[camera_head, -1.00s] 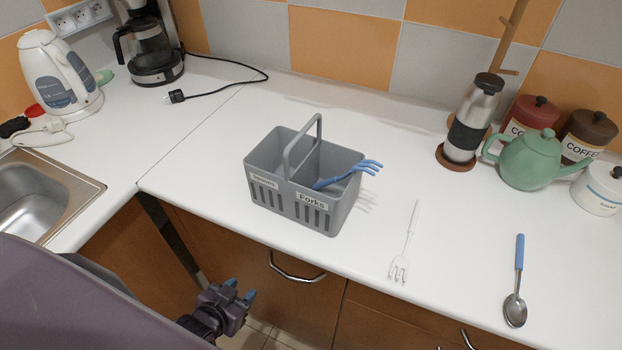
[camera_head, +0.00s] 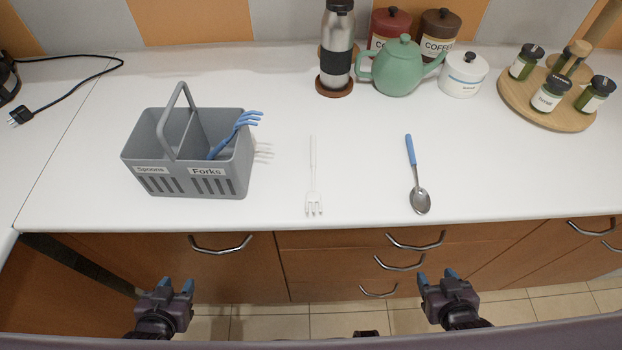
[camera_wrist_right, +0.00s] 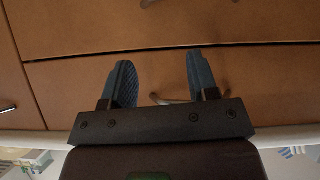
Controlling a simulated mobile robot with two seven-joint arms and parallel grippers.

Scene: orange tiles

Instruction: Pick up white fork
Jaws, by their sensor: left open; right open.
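The white fork (camera_head: 313,178) lies flat on the white counter in the head view, handle toward the back and tines toward the front edge. My left gripper (camera_head: 177,285) is open and empty, low in front of the cabinets and below the counter edge. My right gripper (camera_head: 437,277) is also open and empty, in front of the drawers at lower right of the fork. In the right wrist view its blue fingers (camera_wrist_right: 160,85) are apart, with only brown drawer fronts beyond them.
A grey caddy (camera_head: 216,184) labelled Spoons and Forks holds a blue fork (camera_head: 232,136), left of the white fork. A blue-handled spoon (camera_head: 415,175) lies to the right. A steel flask (camera_head: 338,45), green teapot (camera_head: 398,70) and spice board (camera_head: 520,98) stand behind. The counter around the fork is clear.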

